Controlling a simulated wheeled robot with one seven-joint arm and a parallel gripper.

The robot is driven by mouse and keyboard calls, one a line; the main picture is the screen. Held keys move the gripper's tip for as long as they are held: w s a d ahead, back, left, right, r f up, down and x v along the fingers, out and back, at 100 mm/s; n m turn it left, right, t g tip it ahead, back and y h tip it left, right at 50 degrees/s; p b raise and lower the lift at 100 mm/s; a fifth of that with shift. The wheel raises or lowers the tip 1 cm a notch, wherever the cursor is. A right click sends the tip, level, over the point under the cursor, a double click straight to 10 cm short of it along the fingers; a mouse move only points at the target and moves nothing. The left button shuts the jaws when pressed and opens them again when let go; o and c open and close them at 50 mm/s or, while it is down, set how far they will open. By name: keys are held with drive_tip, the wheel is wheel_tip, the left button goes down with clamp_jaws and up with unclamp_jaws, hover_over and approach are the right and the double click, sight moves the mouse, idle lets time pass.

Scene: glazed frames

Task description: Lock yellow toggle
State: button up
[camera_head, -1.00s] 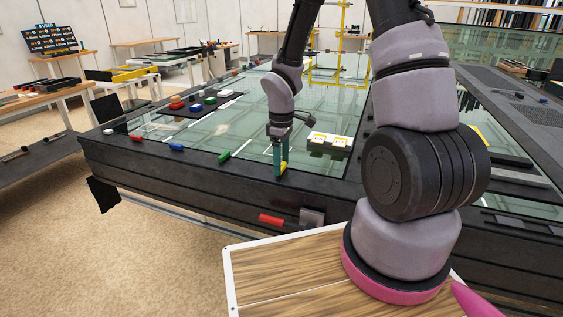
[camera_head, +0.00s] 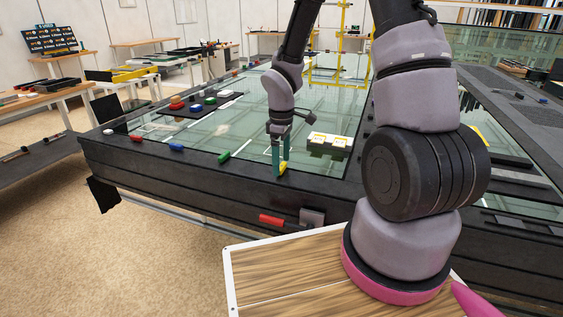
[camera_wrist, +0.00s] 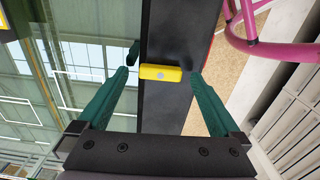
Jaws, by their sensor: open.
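The yellow toggle (camera_head: 283,168) is a short bar on the dark front rim of the glass table. In the wrist view the yellow toggle (camera_wrist: 160,73) lies crosswise on the black rim strip, with a small grey round mark at its middle. My gripper (camera_head: 280,171) points down over the rim with its green fingers apart. In the wrist view my gripper (camera_wrist: 159,76) is open, with one finger to each side of the toggle and a visible gap on both sides. In the head view the fingers partly hide the toggle.
A green toggle (camera_head: 223,156), a blue toggle (camera_head: 176,147) and a red toggle (camera_head: 135,138) sit along the rim to the left. A white and yellow block (camera_head: 329,143) stands to the right. A red handle (camera_head: 271,219) juts from the table's front side.

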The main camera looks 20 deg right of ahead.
sight(281, 165)
wheel_tip(281, 165, up, 10)
idle(0.4)
